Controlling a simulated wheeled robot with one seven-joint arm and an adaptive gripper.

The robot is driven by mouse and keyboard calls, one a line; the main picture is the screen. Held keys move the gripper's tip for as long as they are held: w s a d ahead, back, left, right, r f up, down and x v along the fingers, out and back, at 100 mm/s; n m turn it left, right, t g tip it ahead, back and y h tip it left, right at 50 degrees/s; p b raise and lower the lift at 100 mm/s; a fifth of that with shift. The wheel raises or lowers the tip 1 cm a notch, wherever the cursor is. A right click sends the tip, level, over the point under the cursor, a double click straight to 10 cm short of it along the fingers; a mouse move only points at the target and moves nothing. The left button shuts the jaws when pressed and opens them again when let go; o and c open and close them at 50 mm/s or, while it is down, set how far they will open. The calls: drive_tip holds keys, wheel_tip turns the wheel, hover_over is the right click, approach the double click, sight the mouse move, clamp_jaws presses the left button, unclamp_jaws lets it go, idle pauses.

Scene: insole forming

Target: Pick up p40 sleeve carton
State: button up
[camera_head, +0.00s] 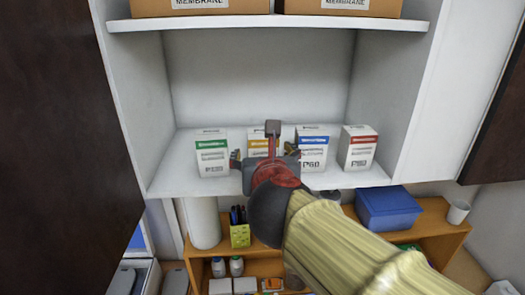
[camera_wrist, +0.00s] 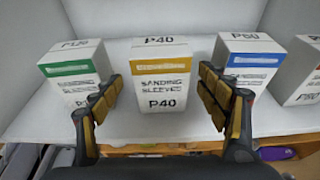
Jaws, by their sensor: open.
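The P40 sleeve carton (camera_wrist: 162,84) is a white box with a yellow-orange band, upright on the white shelf. In the wrist view it stands centred ahead of my gripper (camera_wrist: 162,105), between the two open fingers. The fingers appear apart from its sides and nothing is held. In the head view the carton (camera_head: 257,137) is partly hidden behind my gripper (camera_head: 266,160).
On the shelf (camera_head: 170,176), a green-banded carton (camera_head: 211,155) stands left. A blue-banded P60 carton (camera_head: 313,150) and a red-banded carton (camera_head: 358,148) stand right. My fingers are close to both neighbours. Boxes labelled MEMBRANE (camera_head: 338,8) sit on the shelf above.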

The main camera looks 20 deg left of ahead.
sight(264, 152)
drive_tip(key=x, duration=0.3)
drive_tip(key=shift+w+a, duration=0.2)
drive_tip(key=shift+w, duration=0.2)
drive_tip(key=shift+r, duration=0.1)
drive_tip(key=shift+d, duration=0.1)
drive_tip(key=shift+c, duration=1.1)
drive_tip(key=c, duration=1.1)
drive_tip(key=shift+c, duration=0.3)
